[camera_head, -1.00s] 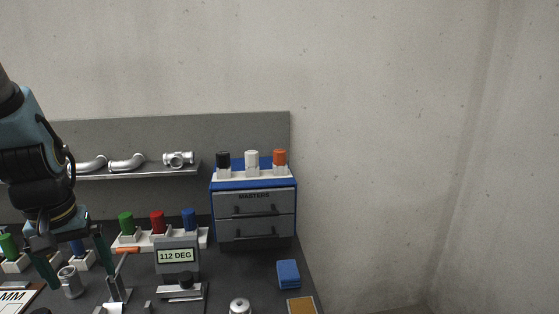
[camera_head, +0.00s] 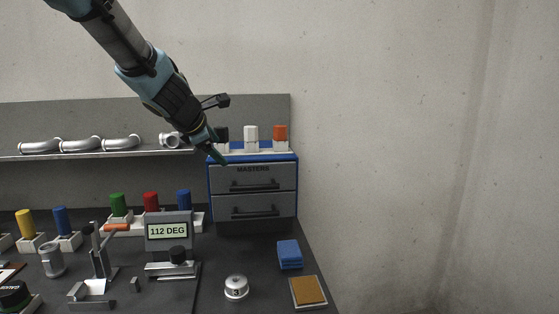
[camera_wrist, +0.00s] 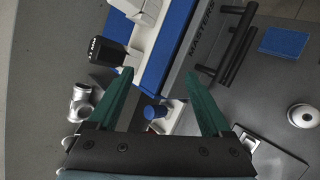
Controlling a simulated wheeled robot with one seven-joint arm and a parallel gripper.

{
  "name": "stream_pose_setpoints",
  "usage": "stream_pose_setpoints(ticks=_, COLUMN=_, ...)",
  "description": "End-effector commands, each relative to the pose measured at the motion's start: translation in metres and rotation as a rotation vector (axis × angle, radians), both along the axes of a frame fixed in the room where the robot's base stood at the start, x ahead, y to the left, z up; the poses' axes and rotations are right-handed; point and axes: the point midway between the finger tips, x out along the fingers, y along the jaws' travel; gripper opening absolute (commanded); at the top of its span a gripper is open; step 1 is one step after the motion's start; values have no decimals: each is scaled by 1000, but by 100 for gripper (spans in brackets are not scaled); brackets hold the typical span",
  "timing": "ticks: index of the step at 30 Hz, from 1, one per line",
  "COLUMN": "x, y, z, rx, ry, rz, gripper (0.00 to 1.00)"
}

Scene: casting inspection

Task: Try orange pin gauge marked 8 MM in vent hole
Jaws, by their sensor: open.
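An orange-capped pin gauge (camera_head: 280,133) stands in a white block at the right end of the rack on the blue-topped cabinet. Its marking cannot be read. A white-capped gauge (camera_head: 250,133) stands beside it, and a black-capped gauge (camera_head: 222,133) is at the left, partly behind my gripper; the black one also shows in the wrist view (camera_wrist: 104,52). My gripper (camera_head: 217,156) is at the cabinet's front left top corner. In the wrist view its green fingers (camera_wrist: 160,80) are spread apart with nothing held between them. I cannot make out a vent hole.
The MASTERS cabinet (camera_head: 252,184) has two closed drawers. Metal pipe castings (camera_head: 80,146) lie on the wall shelf.

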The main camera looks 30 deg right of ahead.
Motion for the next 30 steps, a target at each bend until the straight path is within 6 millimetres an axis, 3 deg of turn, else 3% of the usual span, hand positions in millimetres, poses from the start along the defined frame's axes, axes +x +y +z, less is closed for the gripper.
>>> stream_pose_setpoints(ticks=1, x=-1, y=-35, z=-6, rx=-138, ry=60, rz=72, gripper=83)
stream_pose_setpoints(ticks=3, x=-4, y=-69, z=8, rx=-304, ry=154, rz=166, gripper=83)
stream_pose_setpoints(ticks=6, x=-10, y=-99, z=23, rx=-462, ry=267, rz=253, gripper=83)
stream_pose_setpoints(ticks=12, x=-18, y=-127, z=37, rx=-615, ry=393, rz=336, gripper=83)
stream_pose_setpoints(ticks=22, x=-26, y=-148, z=45, rx=-725, ry=500, rz=396, gripper=83)
stream_pose_setpoints(ticks=30, x=-12, y=-171, z=34, rx=-733, ry=513, rz=401, gripper=83)
